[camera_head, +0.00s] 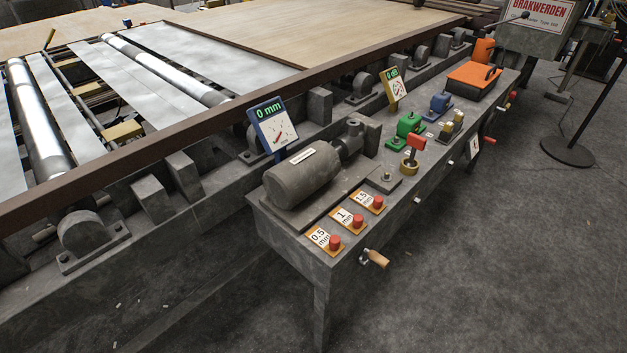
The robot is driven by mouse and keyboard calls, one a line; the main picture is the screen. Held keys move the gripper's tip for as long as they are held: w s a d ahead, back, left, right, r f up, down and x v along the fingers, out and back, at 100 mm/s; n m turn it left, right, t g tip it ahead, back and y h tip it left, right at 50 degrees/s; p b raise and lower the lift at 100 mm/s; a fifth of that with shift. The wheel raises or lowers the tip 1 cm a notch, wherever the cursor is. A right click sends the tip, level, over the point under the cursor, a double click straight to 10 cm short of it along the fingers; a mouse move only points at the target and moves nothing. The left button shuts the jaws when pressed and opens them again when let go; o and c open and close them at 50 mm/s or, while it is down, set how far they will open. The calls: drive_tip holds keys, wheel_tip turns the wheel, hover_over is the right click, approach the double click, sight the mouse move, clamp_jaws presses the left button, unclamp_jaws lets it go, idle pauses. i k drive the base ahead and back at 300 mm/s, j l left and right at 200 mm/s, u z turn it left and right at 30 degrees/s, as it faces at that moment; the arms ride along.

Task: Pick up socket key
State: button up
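I cannot tell for certain which item is the socket key. A red-handled piece (416,143) stands upright over a brass-coloured ring (410,166) on the grey metal bench (396,216), right of the motor. A wooden-handled crank (376,258) sticks out from the bench's front side, below the red buttons. My gripper is not in view.
A grey motor (303,176), several red push buttons (334,243) on labelled plates, and green (409,126) and blue (440,102) devices crowd the bench. Two gauges (272,127) stand behind. A roller machine (120,184) lies left.

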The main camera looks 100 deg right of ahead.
sight(417, 142)
drive_tip(key=k+l+z, duration=0.1)
drive_tip(key=k+l, duration=1)
drive_tip(key=k, duration=0.25)
drive_tip(key=k+l+z, duration=0.1)
drive_tip(key=k+l, duration=1.1)
drive_tip(key=k, duration=0.05)
